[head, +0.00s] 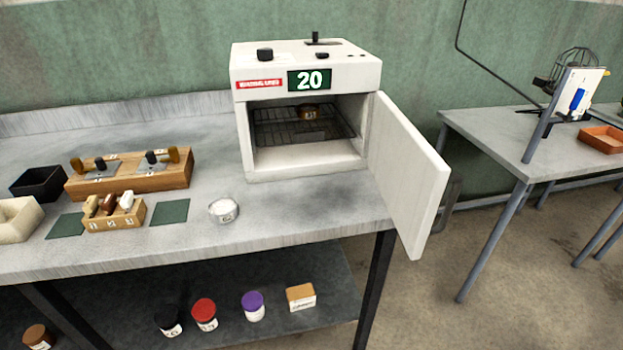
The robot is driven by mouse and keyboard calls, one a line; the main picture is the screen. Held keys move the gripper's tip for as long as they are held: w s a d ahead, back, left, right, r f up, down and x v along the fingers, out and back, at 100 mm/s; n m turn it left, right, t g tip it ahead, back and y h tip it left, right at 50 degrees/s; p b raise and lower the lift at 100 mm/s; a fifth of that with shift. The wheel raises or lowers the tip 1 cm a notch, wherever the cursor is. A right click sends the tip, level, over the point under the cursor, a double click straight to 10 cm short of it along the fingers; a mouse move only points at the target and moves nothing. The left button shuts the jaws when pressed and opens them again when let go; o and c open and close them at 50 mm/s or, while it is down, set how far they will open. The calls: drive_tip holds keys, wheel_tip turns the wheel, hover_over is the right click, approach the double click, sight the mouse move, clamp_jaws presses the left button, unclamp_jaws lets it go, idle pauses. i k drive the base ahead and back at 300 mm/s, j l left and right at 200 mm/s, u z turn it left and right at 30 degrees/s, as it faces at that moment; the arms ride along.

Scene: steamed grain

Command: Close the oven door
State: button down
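The oven (306,167) is a white box on the grey bench, with black knobs on top and a green display reading 20. Its white door (408,172) stands wide open, hinged at the oven's right side, and sticks out past the bench's right end. My gripper is not in view.
Several jars (204,313) stand on the lower shelf. Floor is free between the bench and the right table (500,135).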

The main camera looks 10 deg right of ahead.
sight(411, 178)
drive_tip(key=l+u, duration=0.35)
drive_tip(key=l, duration=0.25)
drive_tip(key=l+u, duration=0.35)
drive_tip(key=l, duration=0.25)
drive_tip(key=k+l+u, duration=0.15)
drive_tip(key=l+u, duration=0.25)
drive_tip(key=l, duration=0.15)
drive_tip(key=k+l, duration=0.1)
drive_tip(key=l, duration=0.3)
drive_tip(key=k+l, duration=0.15)
drive_tip(key=l, duration=0.25)
drive_tip(key=k+l, duration=0.1)
drive_tip(key=l, duration=0.3)
